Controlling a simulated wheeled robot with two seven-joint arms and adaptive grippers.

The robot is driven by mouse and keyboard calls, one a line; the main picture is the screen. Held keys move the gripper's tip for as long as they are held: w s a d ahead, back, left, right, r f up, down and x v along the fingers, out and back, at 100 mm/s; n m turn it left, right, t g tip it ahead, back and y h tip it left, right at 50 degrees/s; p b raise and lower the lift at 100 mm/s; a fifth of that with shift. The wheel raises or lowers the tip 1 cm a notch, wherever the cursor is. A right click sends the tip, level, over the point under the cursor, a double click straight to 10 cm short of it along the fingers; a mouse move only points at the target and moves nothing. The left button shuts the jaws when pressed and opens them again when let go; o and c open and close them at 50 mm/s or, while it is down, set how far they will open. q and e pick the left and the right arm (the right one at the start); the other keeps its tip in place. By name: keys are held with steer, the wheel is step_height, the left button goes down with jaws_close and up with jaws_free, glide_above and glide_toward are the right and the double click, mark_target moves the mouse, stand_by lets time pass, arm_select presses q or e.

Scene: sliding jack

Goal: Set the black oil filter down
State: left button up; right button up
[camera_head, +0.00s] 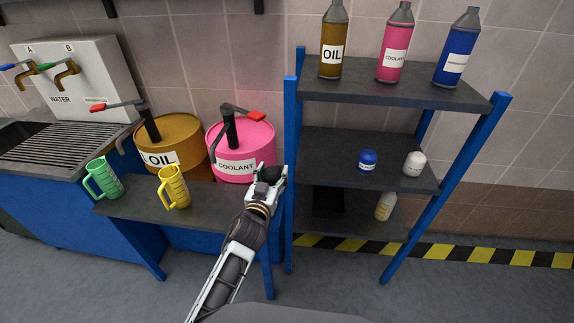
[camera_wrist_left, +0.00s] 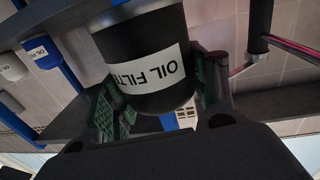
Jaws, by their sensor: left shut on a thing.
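The black oil filter (camera_head: 269,174) is held by my left gripper (camera_head: 268,178) at the right end of the low dark table, in front of the pink coolant drum. In the left wrist view the filter (camera_wrist_left: 141,60) is large, black, with a white label reading "OIL FILTE". The fingers of my left gripper (camera_wrist_left: 160,92) sit on both sides of it, shut on it. Whether the filter touches the table top cannot be told. My right gripper is not in view.
A blue-framed shelf (camera_head: 390,92) with bottles stands to the right of the gripper.

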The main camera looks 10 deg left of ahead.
arm_select(q)
steer(key=s+a+f+y, duration=0.1)
steer(key=s+a+f, duration=0.1)
steer(key=s+a, duration=0.1)
steer(key=s+a+f+n+p, duration=0.1)
steer(key=s+a+f, duration=0.1)
steer(key=a, duration=0.4)
steer(key=shift+s+a+f+y, duration=0.2)
steer(key=shift+s+f+y, duration=0.2)
steer(key=shift+s, duration=0.3)
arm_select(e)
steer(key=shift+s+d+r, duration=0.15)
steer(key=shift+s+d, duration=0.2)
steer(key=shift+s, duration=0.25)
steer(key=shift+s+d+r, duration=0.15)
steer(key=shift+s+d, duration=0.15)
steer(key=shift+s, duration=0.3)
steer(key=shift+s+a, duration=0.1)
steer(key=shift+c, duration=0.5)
